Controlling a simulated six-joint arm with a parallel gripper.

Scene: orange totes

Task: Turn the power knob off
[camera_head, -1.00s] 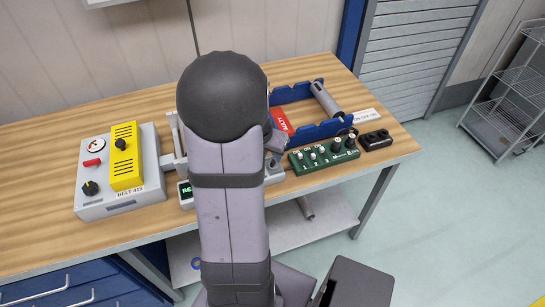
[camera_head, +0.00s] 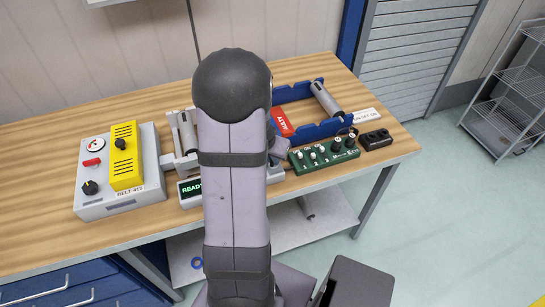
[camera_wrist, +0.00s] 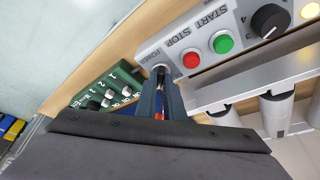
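The grey control panel (camera_wrist: 205,62) fills the upper middle of the wrist view, with a small knob (camera_wrist: 160,69) at its corner by the label "POWER". My gripper (camera_wrist: 161,80) points at this knob; its two dark fingers lie close together with a narrow gap, their tips at the knob. I cannot tell whether they touch or clamp it. The knob's pointer direction is hidden. In the head view my arm hides the gripper and most of the panel; its lit "READY" display (camera_head: 191,189) shows at the left.
Red (camera_wrist: 192,60) and green (camera_wrist: 222,42) buttons and a black dial (camera_wrist: 269,20) sit beside the knob. A green switch box (camera_head: 325,155) stands close to the right. A grey box with a yellow cover (camera_head: 125,160) is at left. A blue rack (camera_head: 318,131) lies behind.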

